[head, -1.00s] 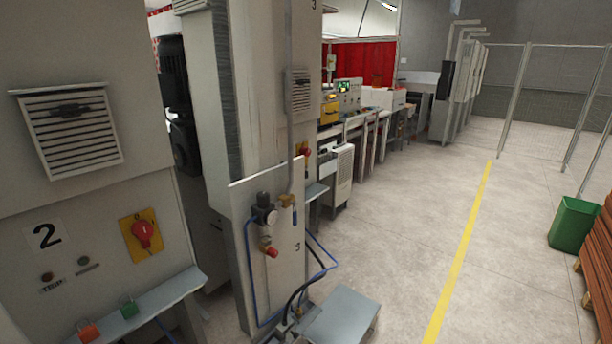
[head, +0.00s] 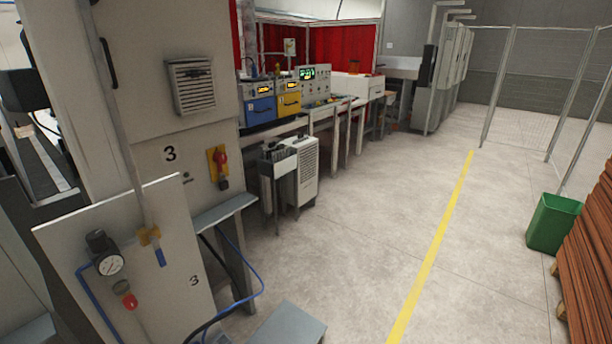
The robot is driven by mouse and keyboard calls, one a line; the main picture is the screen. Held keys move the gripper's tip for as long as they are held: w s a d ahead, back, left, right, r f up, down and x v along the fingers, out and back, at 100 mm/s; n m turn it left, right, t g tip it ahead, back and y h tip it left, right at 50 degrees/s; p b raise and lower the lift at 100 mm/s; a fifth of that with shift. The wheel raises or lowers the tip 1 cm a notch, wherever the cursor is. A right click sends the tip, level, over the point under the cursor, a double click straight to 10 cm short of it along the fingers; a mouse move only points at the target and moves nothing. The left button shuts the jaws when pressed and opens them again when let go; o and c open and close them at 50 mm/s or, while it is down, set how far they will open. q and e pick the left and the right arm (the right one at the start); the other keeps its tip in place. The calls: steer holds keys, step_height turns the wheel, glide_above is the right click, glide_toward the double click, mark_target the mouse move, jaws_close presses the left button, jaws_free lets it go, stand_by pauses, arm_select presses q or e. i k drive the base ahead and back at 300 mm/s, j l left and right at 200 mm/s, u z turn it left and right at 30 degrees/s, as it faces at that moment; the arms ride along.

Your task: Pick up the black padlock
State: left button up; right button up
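A cabinet marked 3 (head: 150,110) stands at the left, with a red rotary switch on a yellow plate (head: 218,166). A small dark item hangs just below the switch; it is too small to identify. A grey shelf (head: 225,212) juts out under the switch, and no padlock shows on it. Neither of my grippers is in view.
A panel with a pressure gauge (head: 125,265) and blue hoses stands at the front left. A low grey box (head: 288,328) is on the floor at bottom centre. A green bin (head: 553,224) and stacked brown boards (head: 590,265) are at the right. The floor around the yellow line (head: 432,250) is clear.

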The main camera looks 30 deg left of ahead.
mark_target(224, 185)
steer(key=i+l+z, duration=0.1)
steer(key=i, duration=0.55)
steer(key=i+l, duration=0.1)
steer(key=i, duration=0.5)
steer(key=i+u, duration=0.35)
steer(key=i+l+u, duration=0.15)
steer(key=i+u, duration=0.2)
steer(key=i+l+u, duration=0.35)
steer(key=i+j, duration=0.1)
